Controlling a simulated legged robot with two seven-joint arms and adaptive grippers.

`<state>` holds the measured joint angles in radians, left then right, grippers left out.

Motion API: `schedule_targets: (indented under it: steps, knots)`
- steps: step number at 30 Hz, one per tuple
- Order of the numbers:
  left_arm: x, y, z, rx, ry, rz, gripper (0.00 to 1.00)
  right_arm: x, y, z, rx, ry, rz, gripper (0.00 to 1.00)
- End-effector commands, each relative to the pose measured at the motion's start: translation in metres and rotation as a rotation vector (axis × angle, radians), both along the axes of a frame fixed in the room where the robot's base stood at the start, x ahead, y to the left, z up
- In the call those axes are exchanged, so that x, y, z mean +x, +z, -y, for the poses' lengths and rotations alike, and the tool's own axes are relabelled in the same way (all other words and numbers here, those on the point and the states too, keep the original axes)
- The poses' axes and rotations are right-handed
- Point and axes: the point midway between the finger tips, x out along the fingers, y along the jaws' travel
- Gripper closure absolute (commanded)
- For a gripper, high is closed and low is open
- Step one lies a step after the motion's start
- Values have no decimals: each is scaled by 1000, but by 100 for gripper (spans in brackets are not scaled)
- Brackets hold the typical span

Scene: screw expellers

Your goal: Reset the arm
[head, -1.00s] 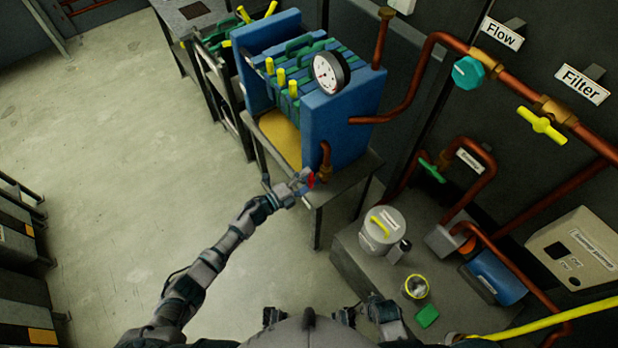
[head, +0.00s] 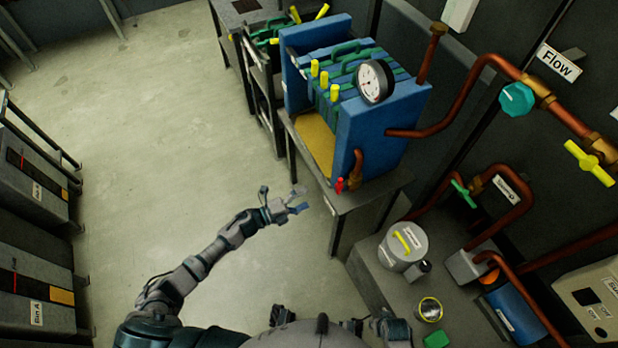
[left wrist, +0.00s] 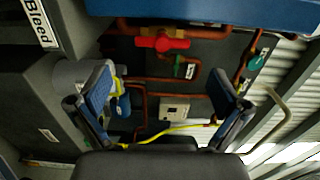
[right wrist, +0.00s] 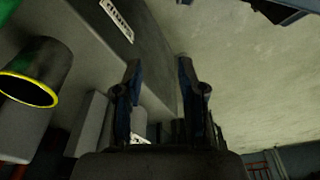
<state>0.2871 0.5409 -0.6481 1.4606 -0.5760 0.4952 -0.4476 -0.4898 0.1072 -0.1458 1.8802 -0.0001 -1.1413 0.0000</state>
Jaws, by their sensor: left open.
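My left arm reaches in from the left in the head view. Its gripper (head: 299,201) is open and empty over the floor, left of and apart from the press table. In the left wrist view, its fingers (left wrist: 160,88) are wide apart with nothing between them. A red-handled valve (head: 340,185) sits on the copper pipe at the front of the blue press (head: 375,130); it also shows in the left wrist view (left wrist: 162,42). My right gripper (right wrist: 159,65) is empty, with a clear gap between its fingers. It is hard to make out in the head view.
The press stands on a metal table (head: 365,203). A lower grey bench on the right holds a lidded pot (head: 403,247), a yellow-rimmed cup (head: 429,309) and a green block (head: 437,340). Grey bins (head: 30,190) line the left. The floor (head: 140,130) between is clear.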

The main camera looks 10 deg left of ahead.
Motion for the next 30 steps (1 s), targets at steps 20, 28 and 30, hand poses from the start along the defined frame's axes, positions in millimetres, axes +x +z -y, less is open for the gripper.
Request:
schedule_targets:
  steps: [20, 28, 30]
  knots:
    - [-88, -188, -93, -390, 915, -945, 0, -18, -44, 2, -3, 5, -18, 60]
    - [-265, -289, -118, -503, 1431, -1524, 0, -31, -67, 4, -4, 9, -27, 60]
    - [-299, -299, -117, -511, 1515, -1618, 0, -34, -70, 5, -4, 9, -29, 60]
